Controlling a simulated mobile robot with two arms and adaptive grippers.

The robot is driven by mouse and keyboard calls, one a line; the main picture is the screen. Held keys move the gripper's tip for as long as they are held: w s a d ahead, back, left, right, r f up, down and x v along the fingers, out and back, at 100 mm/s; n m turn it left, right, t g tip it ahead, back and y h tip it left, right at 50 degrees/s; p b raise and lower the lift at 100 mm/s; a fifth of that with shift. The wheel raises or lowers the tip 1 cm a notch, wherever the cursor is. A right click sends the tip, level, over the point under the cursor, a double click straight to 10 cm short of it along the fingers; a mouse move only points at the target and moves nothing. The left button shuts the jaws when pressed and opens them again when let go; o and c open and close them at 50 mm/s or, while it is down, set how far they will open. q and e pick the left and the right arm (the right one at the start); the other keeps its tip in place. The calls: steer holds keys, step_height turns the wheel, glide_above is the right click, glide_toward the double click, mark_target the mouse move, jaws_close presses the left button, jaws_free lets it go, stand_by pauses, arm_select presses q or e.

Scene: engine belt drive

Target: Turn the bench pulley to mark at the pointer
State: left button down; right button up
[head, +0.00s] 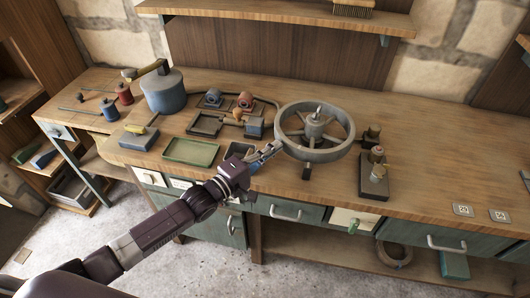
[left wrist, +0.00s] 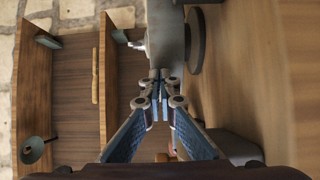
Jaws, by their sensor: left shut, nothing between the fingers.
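The bench pulley (head: 345,142) is a large grey spoked wheel with a raised hub, lying flat above the workbench. My left gripper (head: 272,148) is shut and empty at the left side of the pulley's rim. In the left wrist view its fingertips (left wrist: 159,82) are together, close to the grey rim (left wrist: 166,40); I cannot tell whether they touch it. A small dark block (head: 307,173) stands at the front of the pulley, possibly the pointer. I cannot make out a mark on the rim. My right gripper is not in view.
On the bench (head: 430,170), a blue-grey pot (head: 163,92), a green tray (head: 190,152) and small parts stand left of the pulley. A dark block with metal posts (head: 374,180) stands to its right. The bench's right part is mostly clear. A shelf (head: 270,12) hangs above.

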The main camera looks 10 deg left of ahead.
mark_target(294, 150)
arm_select(q)
steer(key=shift+w+d, duration=0.15)
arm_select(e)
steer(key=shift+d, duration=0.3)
